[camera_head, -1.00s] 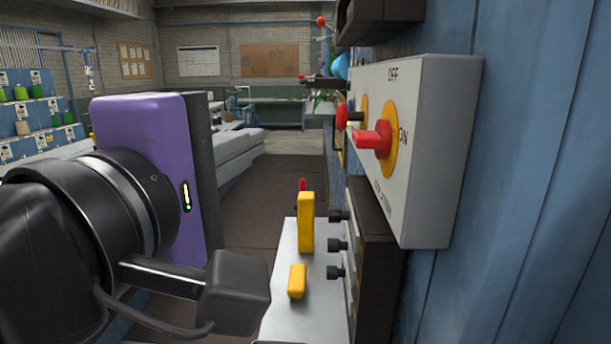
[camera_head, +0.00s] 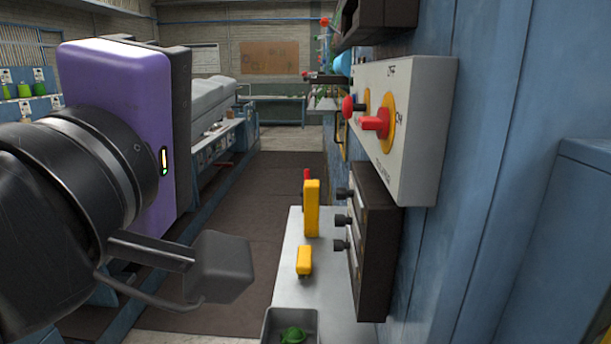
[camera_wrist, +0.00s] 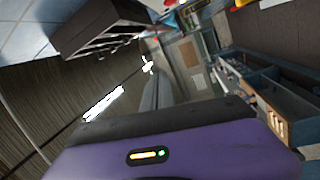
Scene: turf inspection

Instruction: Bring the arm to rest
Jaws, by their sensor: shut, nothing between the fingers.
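My arm reaches in from the left edge of the head view. Its end, my gripper (camera_head: 120,130), is a purple and black block with a small lit indicator on its side. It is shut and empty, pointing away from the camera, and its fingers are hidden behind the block. In the wrist view, the purple gripper body (camera_wrist: 180,145) fills the lower edge, and no fingers or held object show. The gripper is in open air, left of the wall-mounted switch box and apart from it.
A grey switch box (camera_head: 418,160) with a red knob (camera_head: 376,123) juts from the blue wall on the right. The aisle floor is clear.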

